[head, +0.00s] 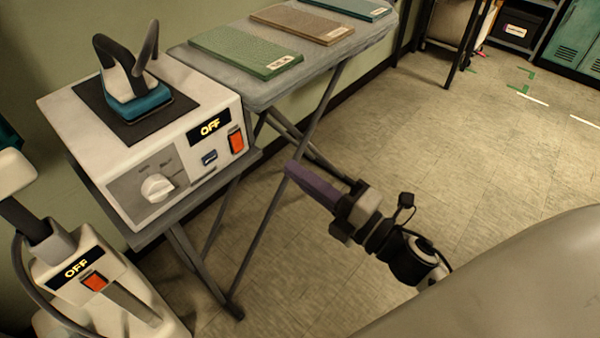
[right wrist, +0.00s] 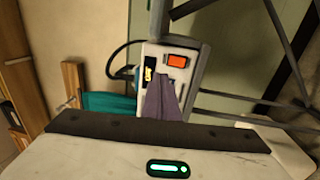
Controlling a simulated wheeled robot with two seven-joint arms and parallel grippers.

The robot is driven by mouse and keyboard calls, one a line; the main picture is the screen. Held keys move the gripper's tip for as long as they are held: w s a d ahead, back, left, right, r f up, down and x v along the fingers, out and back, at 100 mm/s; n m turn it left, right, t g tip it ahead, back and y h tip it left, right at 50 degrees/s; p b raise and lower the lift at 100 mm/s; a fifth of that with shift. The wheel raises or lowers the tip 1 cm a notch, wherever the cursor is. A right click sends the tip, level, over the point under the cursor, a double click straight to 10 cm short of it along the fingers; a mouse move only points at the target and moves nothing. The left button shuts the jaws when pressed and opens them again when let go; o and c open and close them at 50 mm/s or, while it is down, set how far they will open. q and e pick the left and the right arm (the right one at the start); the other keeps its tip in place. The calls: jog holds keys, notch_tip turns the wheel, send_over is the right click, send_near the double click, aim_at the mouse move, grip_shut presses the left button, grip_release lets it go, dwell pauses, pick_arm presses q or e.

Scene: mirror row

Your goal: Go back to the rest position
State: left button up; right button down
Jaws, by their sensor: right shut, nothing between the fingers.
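My right gripper (head: 292,170) is shut and empty, its purple fingers together. In the head view it hangs in the air over the floor, to the right of the white iron station, apart from it. In the right wrist view the closed fingers (right wrist: 162,78) overlap a white unit with a display and an orange switch (right wrist: 177,60); I cannot tell for sure which unit that is. My left gripper is not in view.
The white station (head: 185,150) reads OFF and carries a teal iron (head: 137,103). Behind it, an ironing board (head: 340,47) holds green (head: 245,50), brown and blue flat panels. A second unit (head: 105,270) reading OFF stands lower left. The floor (head: 480,150) at right is clear.

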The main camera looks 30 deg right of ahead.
jog(key=shift+f, duration=0.1)
dwell(0.3)
jog(key=s+f+m+g+h+p, duration=0.3)
jog(key=s+f+m+g+h, duration=0.2)
jog(key=f+m, duration=0.85)
jog(key=s+a+f+m+g+p, duration=0.1)
jog(key=s+a+f+m+g, duration=0.3)
jog(key=s, duration=0.5)
notch_tip(320, 180, down, 4)
jog(key=shift+r+m+g+y+p, duration=0.1)
jog(key=shift+m+g+y+p, duration=0.2)
jog(key=shift+m, duration=0.95)
jog(key=shift+s+a, duration=0.1)
